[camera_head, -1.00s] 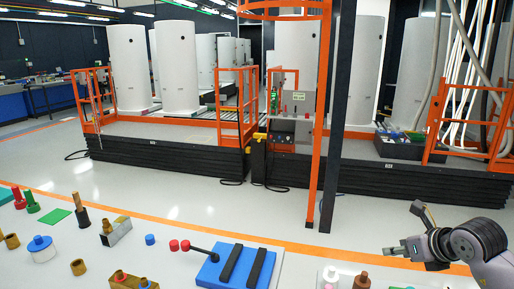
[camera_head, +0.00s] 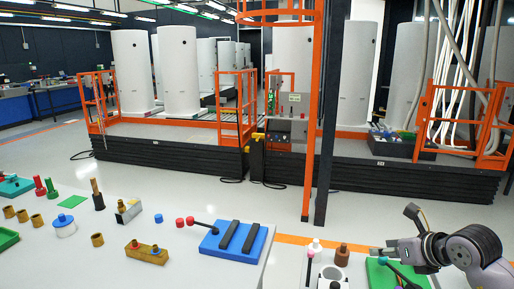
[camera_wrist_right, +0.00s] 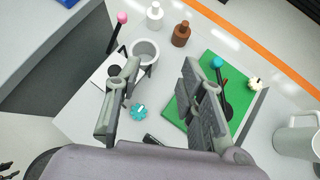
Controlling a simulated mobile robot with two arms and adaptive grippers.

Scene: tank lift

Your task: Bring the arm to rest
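My right arm comes in from the right edge of the head view, with the right gripper (camera_head: 382,252) over the near right table. In the right wrist view the two fingers of the right gripper (camera_wrist_right: 160,98) stand wide apart with nothing between them. Below them are a green mat (camera_wrist_right: 208,85) and a small teal gear-like piece (camera_wrist_right: 138,112), both on the table. My left gripper is not in view.
A white table (camera_head: 180,262) holds a blue board (camera_head: 228,258), a brass block (camera_head: 146,252) and several small parts. Black platforms (camera_head: 170,155) stand beyond open floor.

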